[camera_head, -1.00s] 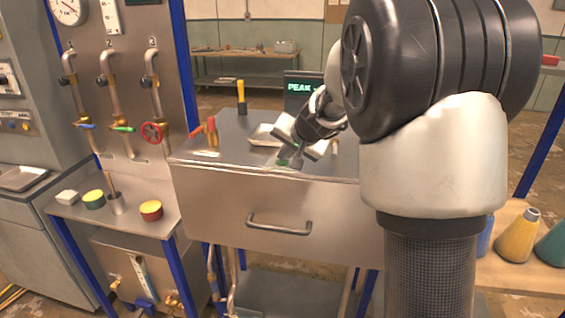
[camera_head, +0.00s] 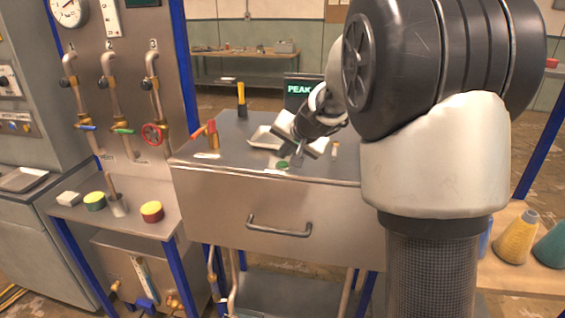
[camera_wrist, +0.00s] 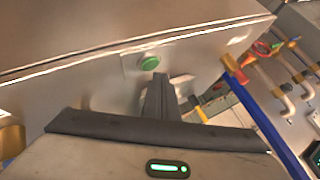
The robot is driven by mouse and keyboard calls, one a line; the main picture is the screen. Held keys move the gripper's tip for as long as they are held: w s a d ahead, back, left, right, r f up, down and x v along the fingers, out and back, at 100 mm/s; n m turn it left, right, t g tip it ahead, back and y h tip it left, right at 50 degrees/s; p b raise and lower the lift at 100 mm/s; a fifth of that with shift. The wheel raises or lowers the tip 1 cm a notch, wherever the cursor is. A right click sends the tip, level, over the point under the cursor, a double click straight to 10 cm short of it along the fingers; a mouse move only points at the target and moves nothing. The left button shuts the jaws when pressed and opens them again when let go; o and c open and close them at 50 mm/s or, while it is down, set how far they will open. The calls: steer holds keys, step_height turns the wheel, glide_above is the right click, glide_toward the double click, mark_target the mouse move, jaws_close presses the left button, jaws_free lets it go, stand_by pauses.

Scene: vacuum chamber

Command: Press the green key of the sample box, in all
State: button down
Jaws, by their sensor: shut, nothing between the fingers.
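The green key (camera_head: 282,165) is a round green button on a small pale plate. It lies on the metal bench top near the front edge. It also shows in the wrist view (camera_wrist: 149,63), uncovered, just beyond my fingertips. My gripper (camera_head: 298,160) is shut and empty, pointing down beside the key, to its right in the head view. In the wrist view its fingers (camera_wrist: 158,79) are together and appear apart from the key. I cannot make out a separate sample box body around the key.
A dark display (camera_head: 298,88) reading "PEAK" stands behind my arm, partly hidden. A shallow tray (camera_head: 264,137), a red-topped brass fitting (camera_head: 213,135) and a yellow-handled tool (camera_head: 241,98) are on the bench (camera_head: 200,158). A drawer handle (camera_head: 279,226) sticks out in front.

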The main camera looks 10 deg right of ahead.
mark_target(284, 165)
steer(key=shift+r, duration=0.1)
steer(key=shift+r+p, duration=1.95)
steer(key=shift+r, duration=0.45)
